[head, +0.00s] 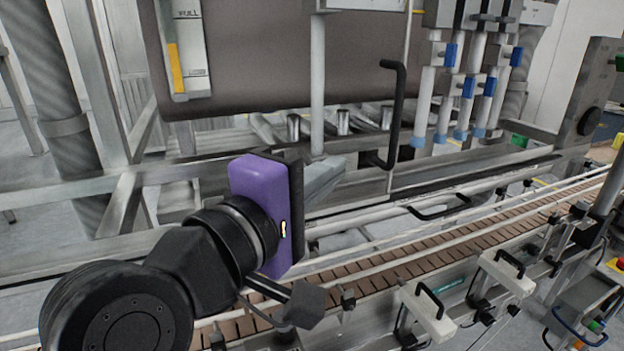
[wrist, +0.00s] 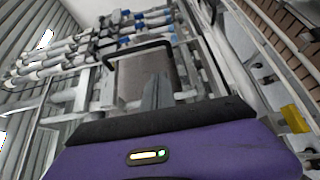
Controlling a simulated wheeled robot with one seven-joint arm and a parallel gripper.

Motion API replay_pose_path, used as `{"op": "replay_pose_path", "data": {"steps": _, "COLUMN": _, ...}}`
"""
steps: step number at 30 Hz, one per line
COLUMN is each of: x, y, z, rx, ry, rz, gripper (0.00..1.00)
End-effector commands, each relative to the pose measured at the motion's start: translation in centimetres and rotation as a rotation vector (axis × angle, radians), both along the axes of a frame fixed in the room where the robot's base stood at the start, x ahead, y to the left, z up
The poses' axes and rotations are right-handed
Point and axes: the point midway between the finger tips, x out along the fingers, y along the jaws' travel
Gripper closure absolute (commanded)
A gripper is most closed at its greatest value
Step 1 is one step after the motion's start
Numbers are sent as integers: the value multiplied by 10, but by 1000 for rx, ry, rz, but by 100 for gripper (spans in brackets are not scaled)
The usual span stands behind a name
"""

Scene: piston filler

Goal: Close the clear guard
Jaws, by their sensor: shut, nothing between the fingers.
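The clear guard is hard to make out because I see through it; a thin upright edge (head: 408,35) beside a black handle may be part of it. A black handle also shows beyond my fingers in the wrist view (wrist: 138,45). My gripper (head: 338,168), with its purple body, is shut and empty, left of the handle's lower end. Its grey fingers also show in the wrist view (wrist: 157,80). They appear apart from the handle, but the depth gap is unclear.
A conveyor with brown slats (head: 400,272) and side rails runs below and right of my gripper. White clamps with black handles (head: 428,312) line its near side. Filling tubes with blue fittings (head: 467,88) hang at the upper right. Steel frame posts stand at left.

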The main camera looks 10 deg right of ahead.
Motion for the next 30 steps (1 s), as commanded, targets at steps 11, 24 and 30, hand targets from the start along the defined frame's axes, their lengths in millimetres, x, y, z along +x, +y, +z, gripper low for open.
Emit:
{"op": "replay_pose_path", "data": {"steps": 11, "x": 28, "y": -52, "z": 1, "rx": -1, "ry": -1, "rz": -1, "gripper": 100}}
{"op": "replay_pose_path", "data": {"steps": 24, "x": 29, "y": -65, "z": 0, "rx": -1, "ry": -1, "rz": 1, "gripper": 100}}
{"op": "replay_pose_path", "data": {"steps": 30, "x": 30, "y": -67, "z": 0, "rx": -1, "ry": 0, "rz": 0, "gripper": 100}}
